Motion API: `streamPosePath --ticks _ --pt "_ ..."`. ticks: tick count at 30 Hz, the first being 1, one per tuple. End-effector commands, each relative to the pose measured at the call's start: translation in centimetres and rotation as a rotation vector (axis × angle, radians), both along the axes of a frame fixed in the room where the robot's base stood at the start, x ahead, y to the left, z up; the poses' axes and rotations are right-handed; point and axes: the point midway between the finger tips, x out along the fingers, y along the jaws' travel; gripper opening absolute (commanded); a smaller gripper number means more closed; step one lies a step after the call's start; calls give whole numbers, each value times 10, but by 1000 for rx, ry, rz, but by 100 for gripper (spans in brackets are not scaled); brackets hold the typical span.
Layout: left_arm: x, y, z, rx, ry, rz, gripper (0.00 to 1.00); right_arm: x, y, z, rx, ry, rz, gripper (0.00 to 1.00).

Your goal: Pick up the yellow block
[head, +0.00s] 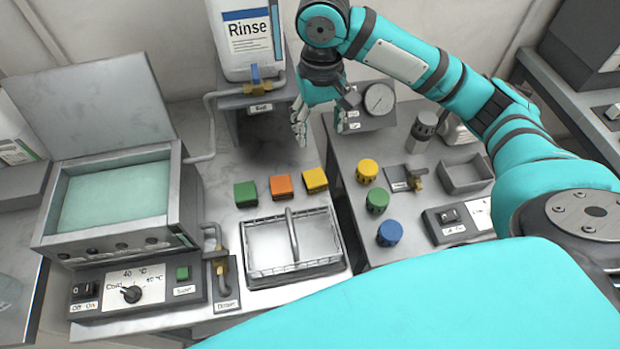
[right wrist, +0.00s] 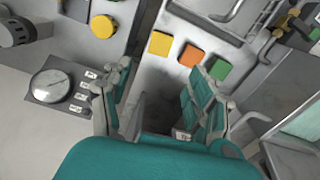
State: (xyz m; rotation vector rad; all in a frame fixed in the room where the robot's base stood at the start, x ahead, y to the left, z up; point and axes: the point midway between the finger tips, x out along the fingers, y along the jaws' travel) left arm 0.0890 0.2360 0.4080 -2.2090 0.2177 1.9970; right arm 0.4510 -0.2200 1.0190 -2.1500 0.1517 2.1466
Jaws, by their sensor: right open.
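The yellow block (head: 315,180) lies on the grey bench at the right end of a row, beside the orange block (head: 282,187) and the green block (head: 245,194). In the right wrist view the yellow block (right wrist: 160,43) is at the upper middle, left of the orange block (right wrist: 191,56) and the green block (right wrist: 220,68). My right gripper (head: 319,128) is open and empty, above the bench and behind the yellow block, apart from it. Its fingers also show in the right wrist view (right wrist: 160,105). My left gripper is not in view.
A metal tray with a handle (head: 262,270) stands in front of the blocks. A rinse container (head: 245,62) is behind. A gauge (head: 379,99) stands beside my right gripper. Yellow, green and blue round knobs (head: 377,200) stand to the right, across a gap. A water bath (head: 115,200) is at left.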

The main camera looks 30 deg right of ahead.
Motion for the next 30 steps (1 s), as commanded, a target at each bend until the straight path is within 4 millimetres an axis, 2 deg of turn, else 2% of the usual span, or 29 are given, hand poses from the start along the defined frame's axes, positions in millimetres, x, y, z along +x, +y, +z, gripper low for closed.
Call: streamPosePath --ticks 1,4,8,15,21,30 --pt "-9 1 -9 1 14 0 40 0 0 -9 0 0 -1 60" --pt "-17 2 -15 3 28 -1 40 0 0 -17 -1 1 -1 60" --pt "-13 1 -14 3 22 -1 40 -1 -1 -34 -2 5 -2 60" --pt "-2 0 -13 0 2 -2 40 -1 0 -87 -1 5 -2 60" --pt "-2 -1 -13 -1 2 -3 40 0 0 -122 -1 2 -1 60" --pt "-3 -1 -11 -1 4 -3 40 -1 1 -145 -1 3 -1 60"
